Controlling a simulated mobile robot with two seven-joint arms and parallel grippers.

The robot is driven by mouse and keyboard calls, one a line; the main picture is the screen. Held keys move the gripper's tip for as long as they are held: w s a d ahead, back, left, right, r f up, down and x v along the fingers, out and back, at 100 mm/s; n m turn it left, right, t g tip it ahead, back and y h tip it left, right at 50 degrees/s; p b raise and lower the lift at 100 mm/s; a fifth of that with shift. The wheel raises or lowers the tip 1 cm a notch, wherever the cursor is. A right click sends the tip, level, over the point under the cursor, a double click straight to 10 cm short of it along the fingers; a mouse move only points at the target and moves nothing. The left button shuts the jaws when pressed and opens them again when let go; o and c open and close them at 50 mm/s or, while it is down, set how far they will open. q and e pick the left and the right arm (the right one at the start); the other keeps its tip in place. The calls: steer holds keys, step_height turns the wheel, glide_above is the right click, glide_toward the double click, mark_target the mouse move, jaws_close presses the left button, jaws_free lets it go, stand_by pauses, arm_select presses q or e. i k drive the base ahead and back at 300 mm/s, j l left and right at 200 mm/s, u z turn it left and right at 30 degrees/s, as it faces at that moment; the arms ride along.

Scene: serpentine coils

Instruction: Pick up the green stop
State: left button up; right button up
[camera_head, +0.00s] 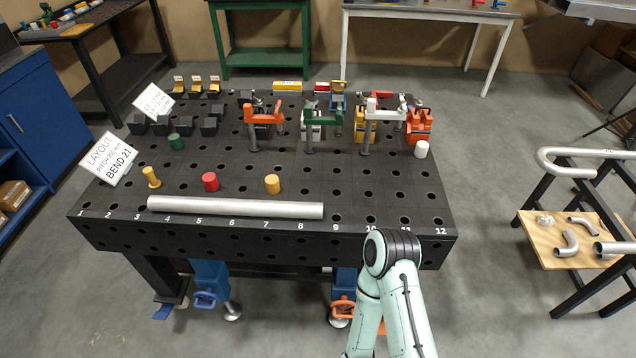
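The green stop (176,141) is a short dark green cylinder. It stands on the left part of the black perforated table (110,209), in front of a row of black blocks. No gripper is near it. Neither of my grippers shows in this view. Only a pale green arm link of mine with a black joint shows at the bottom, right of centre.
A white stop (421,149) stands at right. Orange, green and white clamps (312,122) stand behind.

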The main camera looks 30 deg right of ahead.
mark_target(175, 140)
steer(key=u, duration=0.8)
steer(key=i+j+u, duration=0.25)
steer(key=i+u, duration=0.25)
steer(key=i+j+u, duration=0.1)
steer(key=i+u, duration=0.2)
steer(key=u, duration=0.2)
steer(key=i+u, duration=0.1)
steer(key=i, duration=1.5)
steer(key=i+z, duration=0.45)
steer(key=i, duration=0.2)
steer(key=i+j+z, duration=0.2)
steer(key=i+z, duration=0.3)
steer(key=i, duration=0.15)
steer(key=i+l+z, duration=0.15)
steer(key=i+z, duration=0.5)
steer(key=z, duration=0.25)
steer(key=i+z, duration=0.7)
steer(key=i, duration=0.45)
steer(key=i+z, duration=0.3)
steer(key=i, duration=0.4)
steer(key=i+z, duration=0.15)
steer(key=z, duration=0.3)
steer(key=i+z, duration=0.1)
steer(key=z, duration=0.35)
steer(key=i+j+z, duration=0.1)
steer(key=z, duration=0.35)
